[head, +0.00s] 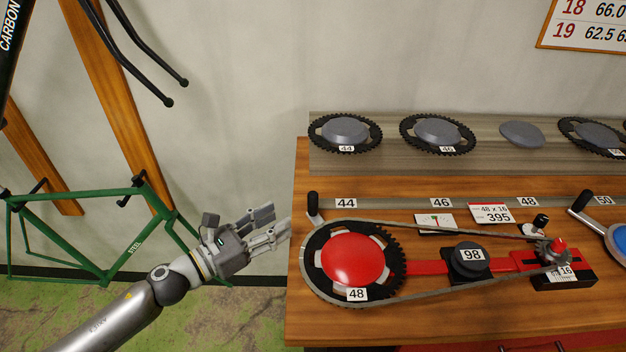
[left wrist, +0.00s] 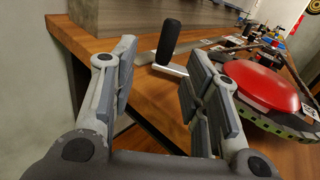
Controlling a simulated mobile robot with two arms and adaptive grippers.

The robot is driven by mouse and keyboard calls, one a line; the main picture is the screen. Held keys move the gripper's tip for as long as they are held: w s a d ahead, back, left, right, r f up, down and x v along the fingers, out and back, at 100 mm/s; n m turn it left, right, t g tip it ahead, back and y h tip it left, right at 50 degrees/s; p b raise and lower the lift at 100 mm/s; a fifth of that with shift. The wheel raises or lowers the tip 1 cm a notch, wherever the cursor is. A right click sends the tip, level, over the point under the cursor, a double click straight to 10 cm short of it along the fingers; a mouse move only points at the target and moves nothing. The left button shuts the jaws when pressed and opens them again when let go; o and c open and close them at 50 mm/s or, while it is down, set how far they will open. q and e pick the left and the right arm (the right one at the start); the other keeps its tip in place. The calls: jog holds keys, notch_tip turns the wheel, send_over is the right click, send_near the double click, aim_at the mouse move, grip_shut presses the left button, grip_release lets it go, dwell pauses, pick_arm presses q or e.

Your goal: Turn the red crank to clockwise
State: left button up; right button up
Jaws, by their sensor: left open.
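The red crank has a domed red hub (head: 352,260) on a black toothed chainring marked 48, at the left of the bench. A black upright handle (head: 312,202) on a short grey arm stands at its upper left. My left gripper (head: 278,224) is open and empty, left of the bench edge, pointing right toward the crank. In the left wrist view the handle (left wrist: 168,40) shows beyond and between the spread fingers (left wrist: 162,62), apart from them. The red hub (left wrist: 262,86) is to the right there. My right gripper is not in view.
A chain (head: 430,226) loops from the chainring to a small sprocket (head: 552,250) marked 16. A black puck (head: 470,262) marked 98 sits between them. Spare chainrings (head: 345,130) lie on the back shelf. A green bike frame (head: 110,225) stands left; space between is free.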

aim_at(309, 204)
pick_arm(q)
jog(key=shift+m, duration=0.3)
jog(key=p+x, duration=0.1)
jog(key=x, duration=0.4)
jog(key=p+x, duration=0.1)
jog(key=x, duration=0.2)
jog(key=shift+d+r+p, duration=0.3)
jog(key=shift+d+p, duration=0.05)
jog(key=shift+d, duration=0.2)
jog(key=shift+w+d+r, duration=0.1)
jog(key=shift+w+d, duration=0.1)
jog(key=shift+d, duration=0.3)
jog(key=shift+w+d, duration=0.15)
jog(key=shift+w, duration=0.05)
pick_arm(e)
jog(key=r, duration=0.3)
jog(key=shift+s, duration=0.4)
pick_arm(q)
grip_shut()
